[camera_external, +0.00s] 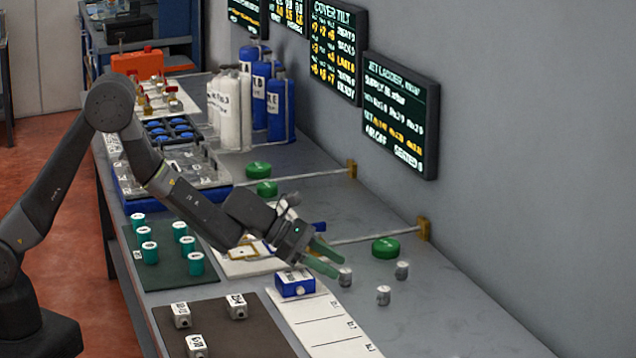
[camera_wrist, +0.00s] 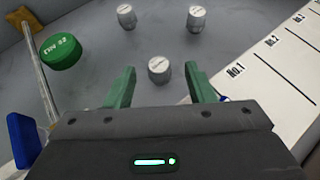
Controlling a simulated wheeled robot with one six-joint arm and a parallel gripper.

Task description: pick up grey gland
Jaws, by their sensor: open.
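Three small grey glands stand upright on the grey bench. In the external view one gland (camera_external: 345,276) is just beyond my gripper's fingertips, another gland (camera_external: 402,270) is to its right, and a third gland (camera_external: 383,295) is nearer the camera. My gripper (camera_external: 322,259) is open and empty, with green fingers reaching toward the nearest gland. In the wrist view my gripper (camera_wrist: 161,88) has that gland (camera_wrist: 159,69) centred between and just ahead of its fingertips. The other glands (camera_wrist: 126,17) and (camera_wrist: 196,19) stand farther off, apart from the fingers.
A white numbered strip (camera_external: 325,322) lies beside the glands, with a blue box (camera_external: 295,284) at its end. A green disc (camera_external: 385,247) also shows in the wrist view (camera_wrist: 60,51), near a rail (camera_external: 375,237). Dark mats (camera_external: 235,335) hold white blocks and teal cylinders. The right bench is clear.

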